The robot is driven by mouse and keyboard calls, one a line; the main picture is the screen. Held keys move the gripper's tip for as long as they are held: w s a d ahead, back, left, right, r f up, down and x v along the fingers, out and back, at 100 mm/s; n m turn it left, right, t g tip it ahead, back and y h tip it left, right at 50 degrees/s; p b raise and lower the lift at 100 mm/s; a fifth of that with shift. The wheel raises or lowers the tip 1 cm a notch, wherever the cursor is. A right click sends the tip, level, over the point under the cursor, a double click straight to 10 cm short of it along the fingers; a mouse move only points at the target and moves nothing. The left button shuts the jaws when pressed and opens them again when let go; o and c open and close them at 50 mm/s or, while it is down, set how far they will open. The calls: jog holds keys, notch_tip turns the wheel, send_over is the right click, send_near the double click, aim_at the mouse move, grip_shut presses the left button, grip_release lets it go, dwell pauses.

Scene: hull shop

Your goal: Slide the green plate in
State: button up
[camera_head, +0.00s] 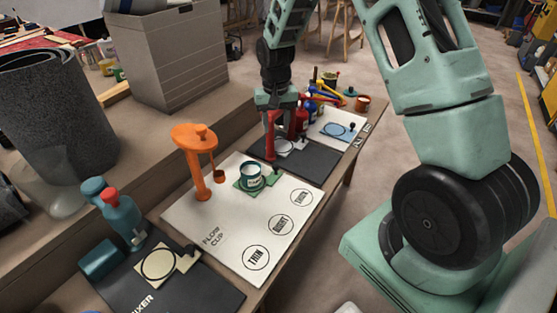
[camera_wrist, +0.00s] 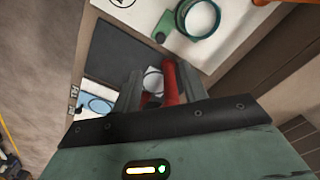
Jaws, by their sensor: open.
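The green plate (camera_head: 272,178) lies on the white flow cup mat (camera_head: 232,247). A cup with a teal band and pale top (camera_head: 251,176) stands on it, covering its middle. In the wrist view the green plate (camera_wrist: 164,26) shows at the top, beside the cup's round rim (camera_wrist: 197,20). My gripper (camera_head: 277,112) is open, over the dark mat behind the flow cup mat and apart from the green plate. In the wrist view, my gripper (camera_wrist: 150,88) has a red stand (camera_wrist: 171,80) between or just beyond its fingers; I cannot tell whether they touch.
An orange stand (camera_head: 200,165) with a small hanging cup is left of the green plate. A blue-grey device (camera_head: 122,218) stands on the mixer mat in front. A blue plate (camera_head: 340,130) lies farther back.

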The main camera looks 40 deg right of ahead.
aim_at(276, 165)
notch_tip(276, 165, down, 16)
jog(key=shift+a+r, duration=0.1)
jog(key=shift+r, duration=0.15)
